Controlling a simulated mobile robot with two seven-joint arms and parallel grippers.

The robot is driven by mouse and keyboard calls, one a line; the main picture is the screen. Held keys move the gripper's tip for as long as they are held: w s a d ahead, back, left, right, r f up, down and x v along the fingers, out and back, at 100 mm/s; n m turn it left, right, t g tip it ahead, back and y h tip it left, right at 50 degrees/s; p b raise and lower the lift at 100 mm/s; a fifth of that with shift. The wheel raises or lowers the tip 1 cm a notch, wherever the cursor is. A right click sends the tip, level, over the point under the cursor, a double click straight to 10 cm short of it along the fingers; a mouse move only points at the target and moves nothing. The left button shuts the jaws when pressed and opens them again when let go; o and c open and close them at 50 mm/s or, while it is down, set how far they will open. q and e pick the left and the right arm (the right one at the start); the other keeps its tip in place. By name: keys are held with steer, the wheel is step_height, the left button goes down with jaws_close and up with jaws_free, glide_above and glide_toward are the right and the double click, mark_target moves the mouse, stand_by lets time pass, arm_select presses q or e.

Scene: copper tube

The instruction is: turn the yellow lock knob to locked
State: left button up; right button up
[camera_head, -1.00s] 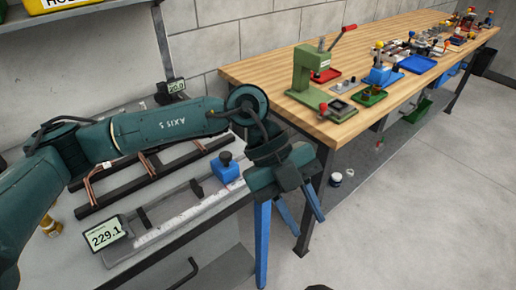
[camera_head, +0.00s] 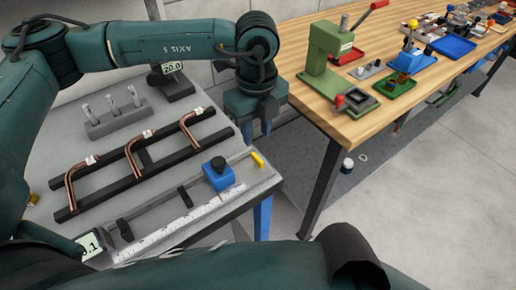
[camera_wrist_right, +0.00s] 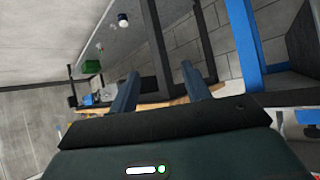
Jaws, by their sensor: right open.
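The yellow lock knob (camera_head: 258,160) is a small yellow lever at the far right end of the grey measuring rail. A blue sliding block (camera_head: 219,178) with a black knob sits on the rail to its left. My left gripper (camera_head: 258,130) points down behind the yellow knob, apart from it, with its two fingers spaced and nothing visible between them. My right gripper (camera_wrist_right: 170,92) shows in the right wrist view with its fingers apart and empty. It is out of the head view, where a dark green link of mine crosses the bottom.
A black rack (camera_head: 140,172) with bent copper tubes lies behind the rail. Behind it are a grey block (camera_head: 118,125) with upright pins and a small display (camera_head: 173,68). A wooden bench (camera_head: 350,127) with a green press (camera_head: 325,50) stands at right, across a floor gap.

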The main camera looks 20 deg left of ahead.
mark_target(257, 158)
arm_select(q)
step_height(257, 158, down, 8)
steer(key=shift+w+f+p, duration=0.1)
steer(key=shift+f+p, duration=0.15)
steer(key=shift+p, duration=0.4)
jaws_close()
